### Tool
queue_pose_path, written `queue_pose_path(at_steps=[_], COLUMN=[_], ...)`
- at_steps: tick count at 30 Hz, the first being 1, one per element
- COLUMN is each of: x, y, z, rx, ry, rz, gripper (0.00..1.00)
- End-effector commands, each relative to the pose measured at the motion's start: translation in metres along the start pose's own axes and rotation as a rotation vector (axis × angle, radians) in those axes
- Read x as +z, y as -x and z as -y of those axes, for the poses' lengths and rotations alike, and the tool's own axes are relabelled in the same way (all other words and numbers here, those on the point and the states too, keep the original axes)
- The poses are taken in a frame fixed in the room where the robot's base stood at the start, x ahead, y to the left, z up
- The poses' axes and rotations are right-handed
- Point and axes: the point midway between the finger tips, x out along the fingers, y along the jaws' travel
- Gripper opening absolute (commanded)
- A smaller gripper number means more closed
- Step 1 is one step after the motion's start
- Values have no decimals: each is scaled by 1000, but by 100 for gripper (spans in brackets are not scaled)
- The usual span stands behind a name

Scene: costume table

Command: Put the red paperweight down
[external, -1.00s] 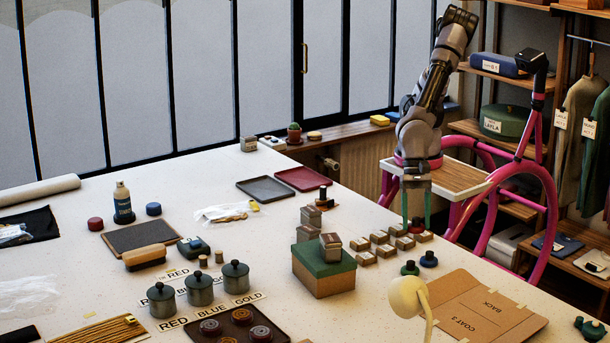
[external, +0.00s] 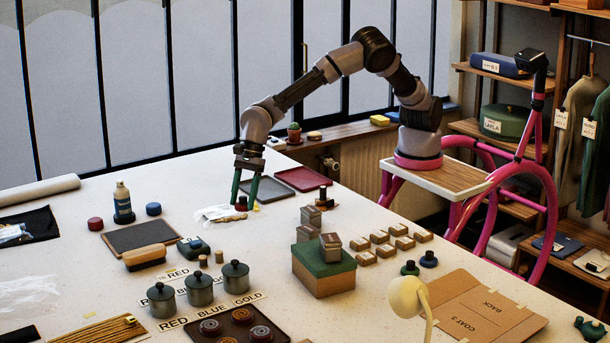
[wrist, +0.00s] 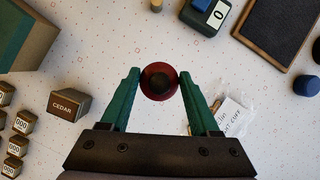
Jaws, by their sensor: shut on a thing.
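The red paperweight (wrist: 146,88), a round red disc with a black knob, sits between the green fingertips of my gripper (wrist: 159,85) in the wrist view. In the external view my gripper (external: 244,205) points down over the white table at its far middle, and a bit of red paperweight (external: 241,203) shows between the fingers. My gripper is shut on the paperweight. The clear bag with a label (external: 215,213) lies close by on the left; in the wrist view it is right of the fingers (wrist: 232,115). Whether the paperweight touches the table cannot be told.
A grey tray (external: 286,193) and a red tray (external: 322,184) lie behind and right of my gripper. Small boxes (external: 387,250) lie right. Some bare table lies around the paperweight.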

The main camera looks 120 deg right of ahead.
Motion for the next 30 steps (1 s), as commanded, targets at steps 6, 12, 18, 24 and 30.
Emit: queue_pose_path(at_steps=[6, 12, 18, 24, 30], x=[-9, -24, -30, -40, -44], y=[-6, -40, -58, -80, -90], z=[28, 29, 29, 29, 29], rx=[-10, -11, -12, -11, -13], ry=[-30, -30, -30, -29, -27], rz=[-5, -6, -3, -5, -2], gripper=[0, 0, 0, 0, 0])
